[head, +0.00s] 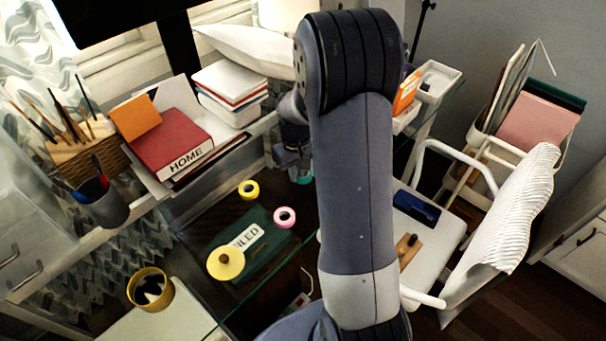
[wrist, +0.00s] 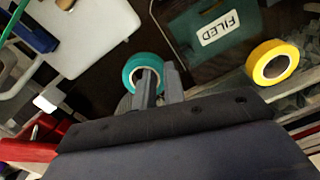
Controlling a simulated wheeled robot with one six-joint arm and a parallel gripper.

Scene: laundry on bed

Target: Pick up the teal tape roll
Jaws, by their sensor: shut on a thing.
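The teal tape roll (wrist: 131,66) shows in the wrist view at the tips of my gripper (wrist: 160,84). The fingers are shut on the roll's wall, one finger through the ring's hole and the other outside it. In the head view a small part of the teal roll (head: 301,176) shows below my gripper (head: 292,160), mostly hidden by my arm. Whether it touches the surface under it is hard to tell.
A shelf with books (head: 172,140) stands behind. A white chair (head: 430,225) is at right.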

